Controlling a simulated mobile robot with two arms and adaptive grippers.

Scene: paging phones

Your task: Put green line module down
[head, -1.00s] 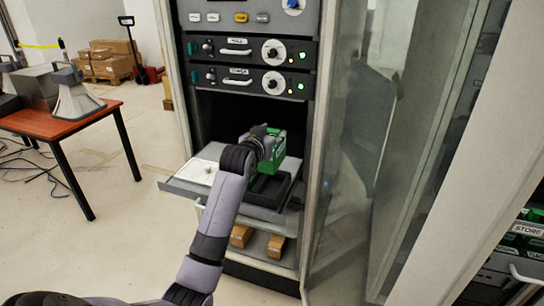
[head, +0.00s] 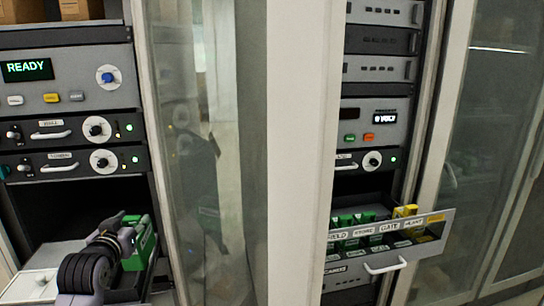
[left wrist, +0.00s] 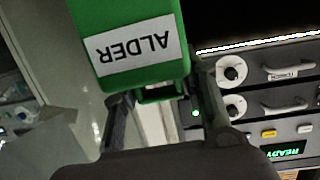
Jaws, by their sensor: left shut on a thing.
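The green line module (head: 140,243) is at the left rack, over the pulled-out shelf. My left gripper (head: 122,232) is shut on it. In the left wrist view the green module (left wrist: 128,25) fills the top, its white label reading ALDER upside down, between the gripper fingers (left wrist: 160,95). A dark tray (head: 128,289) lies below the module on the shelf; whether the module touches it cannot be told. My right gripper is not in view.
The pale shelf (head: 30,285) sticks out of the left rack. A glass door (head: 205,150) stands open to its right. In the right rack an open drawer (head: 385,262) holds several green modules (head: 350,222) and yellow ones (head: 404,212). A READY panel (head: 27,70) is lit above.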

